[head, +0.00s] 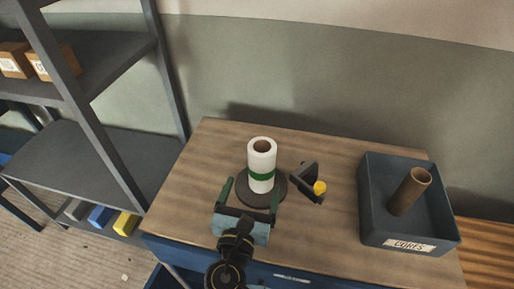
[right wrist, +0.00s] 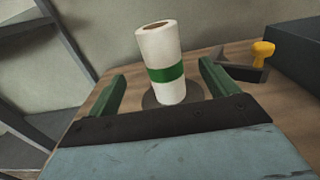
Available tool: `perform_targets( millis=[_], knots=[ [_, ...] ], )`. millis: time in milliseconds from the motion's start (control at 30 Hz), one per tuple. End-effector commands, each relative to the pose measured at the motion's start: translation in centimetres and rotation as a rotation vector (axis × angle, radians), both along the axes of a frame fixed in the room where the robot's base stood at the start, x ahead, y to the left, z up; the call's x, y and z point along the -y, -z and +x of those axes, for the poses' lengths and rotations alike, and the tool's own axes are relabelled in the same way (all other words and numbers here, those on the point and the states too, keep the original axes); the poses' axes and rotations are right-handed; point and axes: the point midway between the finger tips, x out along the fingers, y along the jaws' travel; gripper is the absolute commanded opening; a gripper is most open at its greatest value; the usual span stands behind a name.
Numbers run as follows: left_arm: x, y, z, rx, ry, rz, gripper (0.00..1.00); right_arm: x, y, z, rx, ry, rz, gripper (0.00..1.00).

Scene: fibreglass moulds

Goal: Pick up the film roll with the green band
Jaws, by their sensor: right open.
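The film roll with the green band (head: 261,160) stands upright on a dark round base (head: 281,191) on the wooden table. It is white with a brown core at the top. My right gripper (head: 251,194) is open, just in front of the roll, with its green fingers pointing toward it. In the right wrist view the roll (right wrist: 161,58) stands beyond and between the two open fingers (right wrist: 160,88), apart from them, and looks slightly tilted by the camera. My left gripper is not in view.
A dark bracket with a yellow knob (head: 319,187) stands right of the roll. A blue bin (head: 374,228) labelled "CORES" holds a brown tube (head: 410,190). A grey shelf rack (head: 80,165) with boxes stands at left. The table's back left is clear.

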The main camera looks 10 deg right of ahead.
Motion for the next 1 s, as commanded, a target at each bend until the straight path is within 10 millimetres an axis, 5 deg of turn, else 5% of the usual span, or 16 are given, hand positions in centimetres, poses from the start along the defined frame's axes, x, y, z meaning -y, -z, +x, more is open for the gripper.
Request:
perform_targets(
  millis=[100,300,400,767,1000],
  knots=[
    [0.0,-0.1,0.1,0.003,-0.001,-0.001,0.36,0.4,-0.1,1.1,0.003,-0.001,-0.01,0.86],
    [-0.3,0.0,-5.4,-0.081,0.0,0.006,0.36,1.9,-0.2,4.8,0.004,0.001,-0.008,0.86],
    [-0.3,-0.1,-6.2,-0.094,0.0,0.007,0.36,2.5,-0.1,6.2,0.003,-0.001,-0.007,0.86],
    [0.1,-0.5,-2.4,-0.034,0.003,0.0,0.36,3.9,0.1,9.5,0.003,0.001,-0.007,0.86],
    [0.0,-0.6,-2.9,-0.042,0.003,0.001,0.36,4.9,0.3,12.1,0.0,0.0,-0.004,0.86]
  ],
)
